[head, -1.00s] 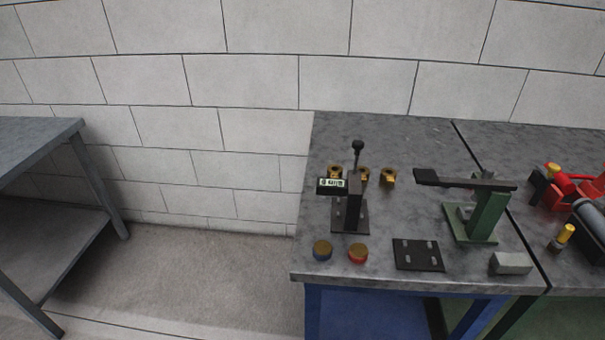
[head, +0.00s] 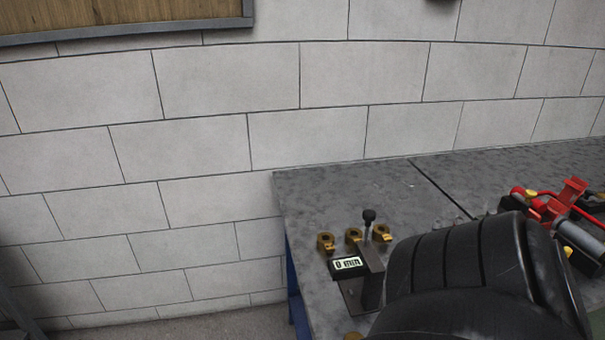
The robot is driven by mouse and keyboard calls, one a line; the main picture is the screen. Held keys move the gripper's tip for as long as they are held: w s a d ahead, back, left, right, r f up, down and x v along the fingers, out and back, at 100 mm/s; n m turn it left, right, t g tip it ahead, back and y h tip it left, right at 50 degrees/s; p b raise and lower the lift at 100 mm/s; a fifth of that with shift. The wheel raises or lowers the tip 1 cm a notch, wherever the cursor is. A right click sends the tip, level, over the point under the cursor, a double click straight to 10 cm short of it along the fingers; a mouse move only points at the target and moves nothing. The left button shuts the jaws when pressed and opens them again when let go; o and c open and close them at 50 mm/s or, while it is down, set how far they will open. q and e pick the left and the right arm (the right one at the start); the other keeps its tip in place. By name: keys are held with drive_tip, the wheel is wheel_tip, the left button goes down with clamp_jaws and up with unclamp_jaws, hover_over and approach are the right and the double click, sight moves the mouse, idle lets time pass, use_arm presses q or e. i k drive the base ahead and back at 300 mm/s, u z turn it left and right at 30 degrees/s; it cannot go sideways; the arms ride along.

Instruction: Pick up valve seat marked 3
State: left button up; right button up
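Three small brass valve seats stand in a row on the grey workbench: a left one (head: 326,242), a middle one (head: 353,236) and a right one (head: 381,233). Any number marks on them are too small to read. They sit just behind a dark gauge stand (head: 371,277) with a lit display. A large black ribbed part (head: 470,275), apparently my own arm, fills the lower right and hides much of the bench front. Neither gripper's fingers show in the head view.
Red pump parts (head: 552,205) lie at the right. The bench top (head: 330,190) behind the seats is clear up to the block wall.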

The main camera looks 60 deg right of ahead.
sight(353, 236)
drive_tip(key=i, duration=1.8)
drive_tip(key=z, duration=2.7)
